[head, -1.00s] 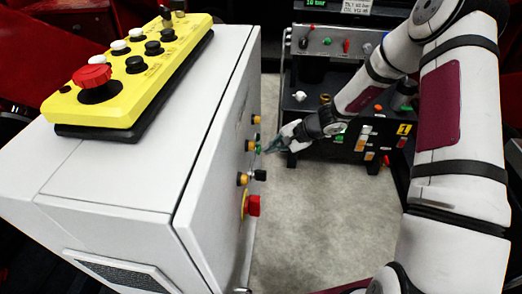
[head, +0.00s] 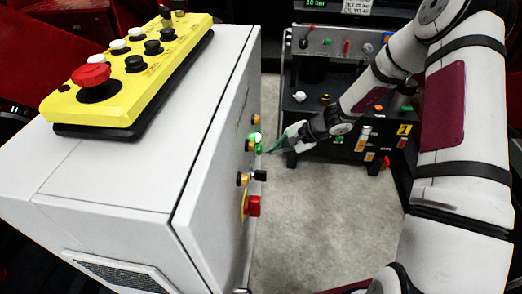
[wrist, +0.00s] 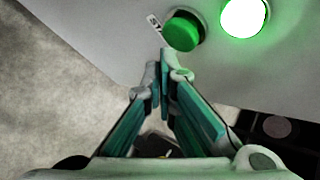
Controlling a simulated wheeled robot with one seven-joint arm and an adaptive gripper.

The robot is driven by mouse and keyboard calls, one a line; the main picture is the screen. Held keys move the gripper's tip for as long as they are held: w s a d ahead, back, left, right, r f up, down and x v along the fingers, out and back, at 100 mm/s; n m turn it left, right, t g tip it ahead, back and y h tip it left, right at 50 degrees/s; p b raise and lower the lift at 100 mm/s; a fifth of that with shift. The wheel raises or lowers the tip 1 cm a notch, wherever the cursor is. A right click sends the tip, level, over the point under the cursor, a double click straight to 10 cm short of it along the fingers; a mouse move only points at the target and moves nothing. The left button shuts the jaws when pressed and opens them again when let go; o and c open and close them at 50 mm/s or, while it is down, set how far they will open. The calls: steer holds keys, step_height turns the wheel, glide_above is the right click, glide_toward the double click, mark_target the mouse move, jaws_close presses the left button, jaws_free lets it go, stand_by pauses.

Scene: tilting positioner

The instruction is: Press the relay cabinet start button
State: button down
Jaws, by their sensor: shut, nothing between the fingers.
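The relay cabinet (head: 120,175) is the pale grey box at the left in the head view. Its front panel faces right and carries the controls. In the wrist view, the green start button (wrist: 182,32) sits beside a brightly lit green lamp (wrist: 243,16). The lit lamp also shows on the panel edge in the head view (head: 256,138). My gripper (head: 269,151) is shut and empty, pointing at the panel. In the wrist view, its fingertips (wrist: 166,62) are just below the green button, apparently a small gap away from it.
A red knob (head: 253,206) and a black knob (head: 261,175) stick out of the panel below the lamp. A yellow control box (head: 150,65) lies on the cabinet top. A dark equipment panel (head: 340,110) stands behind my gripper. The floor (head: 310,220) between is clear.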

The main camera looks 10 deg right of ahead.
stand_by(0.3)
steer(key=shift+s+d, duration=0.25)
steer(key=shift+d, duration=0.55)
steer(key=shift+s+d, duration=0.3)
steer(key=shift+d, duration=0.5)
steer(key=shift+s+d, duration=0.25)
steer(key=shift+d, duration=0.55)
steer(key=s+a+r+n+g+h, duration=0.15)
steer(key=s+a+r+n, duration=0.25)
steer(key=s+r, duration=0.55)
steer(key=s+a+r+n+g+h, duration=0.15)
steer(key=s+a+r+n, duration=0.35)
steer(key=r, duration=0.8)
steer(key=s+d+r+n+h, duration=0.1)
steer(key=s+d+r+h, duration=0.15)
steer(key=s, duration=0.65)
steer(key=s+d+r+n+h, duration=0.1)
steer(key=s+d+r, duration=0.15)
steer(key=s, duration=0.65)
steer(key=s+d+r+h, duration=0.2)
steer(key=s+r, duration=0.1)
steer(key=s, duration=0.6)
step_height(320, 180, up, 22)
steer(key=t+p, duration=0.2)
steer(key=p, duration=1.9)
steer(key=shift+n+t+y, duration=0.3)
steer(key=shift+y, duration=0.05)
